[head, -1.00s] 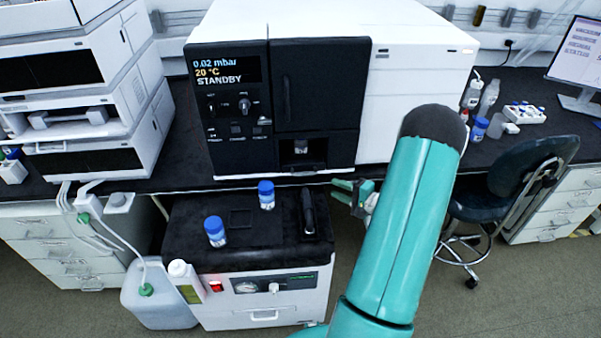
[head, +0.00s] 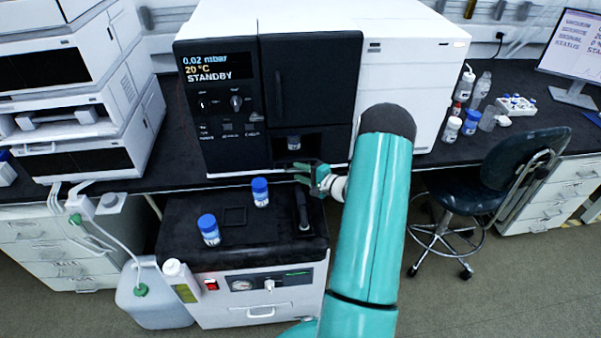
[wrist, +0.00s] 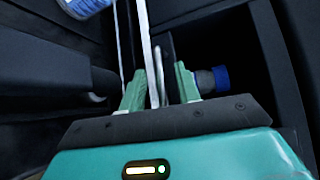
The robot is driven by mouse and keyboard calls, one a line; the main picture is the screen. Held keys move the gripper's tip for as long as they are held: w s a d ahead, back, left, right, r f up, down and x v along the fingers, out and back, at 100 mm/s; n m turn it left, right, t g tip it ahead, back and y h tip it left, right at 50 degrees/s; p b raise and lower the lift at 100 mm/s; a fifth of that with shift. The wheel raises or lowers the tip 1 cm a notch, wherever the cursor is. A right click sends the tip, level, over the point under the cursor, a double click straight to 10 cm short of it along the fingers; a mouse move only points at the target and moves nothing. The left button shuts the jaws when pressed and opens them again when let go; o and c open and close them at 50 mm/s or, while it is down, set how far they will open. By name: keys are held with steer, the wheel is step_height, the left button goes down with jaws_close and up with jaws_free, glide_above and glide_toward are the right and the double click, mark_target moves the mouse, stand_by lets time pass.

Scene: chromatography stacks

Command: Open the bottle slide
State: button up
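The bottle slide (head: 301,164) is at the bottom of the black front of the large instrument, below the display. A blue-capped bottle (head: 293,143) sits in the recess behind its front; it also shows in the wrist view (wrist: 209,80), right of the fingers. My gripper (head: 301,173) is at the slide's front, slightly right and low. In the wrist view my gripper (wrist: 160,72) has its two green fingers apart, with a thin pale bar between them. I cannot tell whether this bar is the slide's handle or trim, or whether the fingers touch it.
A black-topped cart (head: 180,235) stands below the slide, carrying two blue-capped bottles (head: 260,192) (head: 209,229) and a black upright handle (head: 303,212). A dark chair (head: 500,180) is at the right.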

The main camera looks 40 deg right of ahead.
mark_target(306, 213)
steer(key=shift+w, duration=0.2)
steer(key=shift+c, duration=0.4)
jaws_close()
steer(key=shift+s+a, duration=0.1)
steer(key=s+a, duration=0.2)
steer(key=s, duration=0.2)
steer(key=s+a, duration=0.3)
steer(key=s, duration=0.1)
steer(key=s+a, duration=0.3)
steer(key=s, duration=0.1)
steer(key=shift+o, duration=0.4)
jaws_free()
steer(key=shift+w, duration=0.1)
